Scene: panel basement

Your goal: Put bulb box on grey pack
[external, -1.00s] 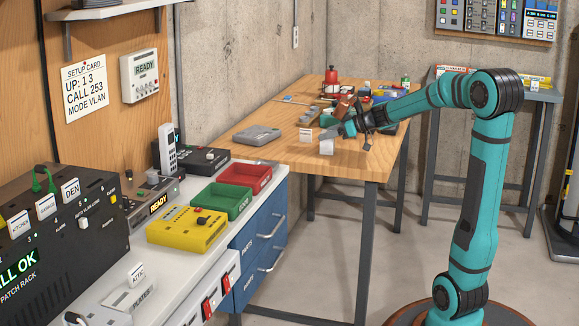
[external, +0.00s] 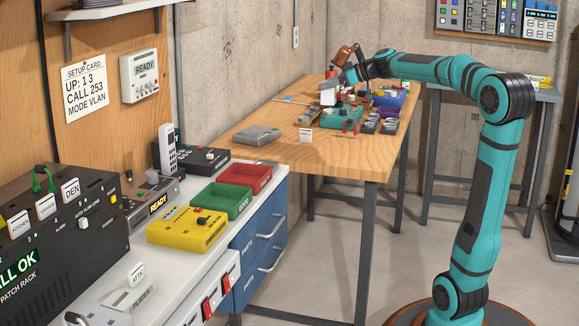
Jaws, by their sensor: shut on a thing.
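The small white box (external: 327,98), which looks like the bulb box, is at the tip of my gripper (external: 330,87). My gripper is shut on it, over the far part of the wooden table. At this size I cannot tell whether the box touches anything below. A flat grey item (external: 257,135), likely the grey pack, lies on the table's near left part, well to the left of and nearer than my gripper. Its top looks bare. My wrist partly covers the things behind the gripper.
On the wooden table (external: 345,161), a small white card (external: 306,135) stands right of the grey item. Green and red bins (external: 221,201) stand on the white bench.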

